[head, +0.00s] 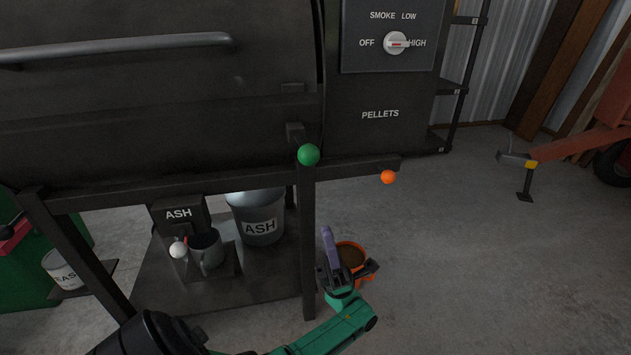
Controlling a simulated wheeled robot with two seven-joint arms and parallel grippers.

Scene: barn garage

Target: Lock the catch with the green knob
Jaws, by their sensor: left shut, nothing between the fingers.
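The green knob (308,155) is a round ball at the right end of the dark smoker's barrel, near the top of a frame leg. A small dark bracket (295,131) stands just above and behind it, seemingly part of the catch. I cannot tell from this view how the catch sits. My left gripper (327,233) is at the end of the green and black arm from below. It is shut and empty, its purple fingers pointing up, below and slightly right of the green knob and clear of it. My right gripper is out of view.
An orange knob (388,177) ends the rail to the right. A dial panel (396,25) is above it. An orange pot (351,255) stands behind my gripper.

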